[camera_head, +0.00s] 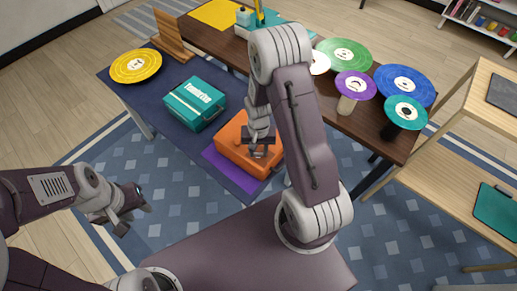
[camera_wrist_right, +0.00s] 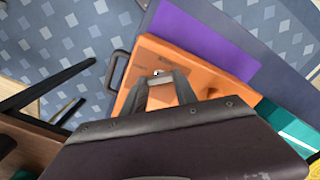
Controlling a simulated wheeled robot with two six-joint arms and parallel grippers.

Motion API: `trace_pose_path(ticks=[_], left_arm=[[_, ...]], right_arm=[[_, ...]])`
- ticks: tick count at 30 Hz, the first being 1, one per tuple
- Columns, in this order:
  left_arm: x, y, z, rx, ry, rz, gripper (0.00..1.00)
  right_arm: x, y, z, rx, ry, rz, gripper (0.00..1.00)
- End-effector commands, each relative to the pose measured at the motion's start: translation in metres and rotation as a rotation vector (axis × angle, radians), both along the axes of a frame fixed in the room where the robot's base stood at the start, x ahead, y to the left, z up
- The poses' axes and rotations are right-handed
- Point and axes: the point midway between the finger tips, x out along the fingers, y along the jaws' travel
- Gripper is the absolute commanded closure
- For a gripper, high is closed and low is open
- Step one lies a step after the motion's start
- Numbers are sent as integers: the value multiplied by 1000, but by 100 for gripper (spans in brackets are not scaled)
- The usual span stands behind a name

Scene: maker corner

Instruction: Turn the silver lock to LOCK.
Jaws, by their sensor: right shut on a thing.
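An orange case (camera_head: 236,160) lies on the dark blue table top, on a purple mat (camera_head: 222,172). My right gripper (camera_head: 258,153) reaches down onto the case's top. In the right wrist view the orange case (camera_wrist_right: 205,68) fills the middle, with a dark handle (camera_wrist_right: 116,70) on its left side. There my right gripper (camera_wrist_right: 160,76) is shut on the small silver lock (camera_wrist_right: 160,72) on the case's top. Most of the lock is hidden between the fingertips, so its setting cannot be read. My left gripper (camera_head: 134,215) hangs empty and open, apart from the table, over the rug.
A teal case (camera_head: 195,103) stands left of the orange case. A yellow disc (camera_head: 135,66) and a wooden stand (camera_head: 172,38) are at the back left. Several coloured discs, such as a blue one (camera_head: 404,84), stand on the brown table. A wooden shelf (camera_head: 455,150) is at right.

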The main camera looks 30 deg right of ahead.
Motion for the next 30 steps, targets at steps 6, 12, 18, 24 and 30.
trace_pose_path(ticks=[6,12,18,24,30], left_arm=[[0,0,7,0,0,0,64],[0,0,10,0,0,0,64],[0,0,13,0,0,0,64],[0,0,15,0,0,0,64],[0,0,15,0,0,0,64]], right_arm=[[0,0,1,-1,-1,-201,100],[1,0,1,0,-1,-374,100],[0,0,1,0,-1,-514,100],[0,0,1,0,-1,-610,100],[1,0,0,0,-1,-661,100]])
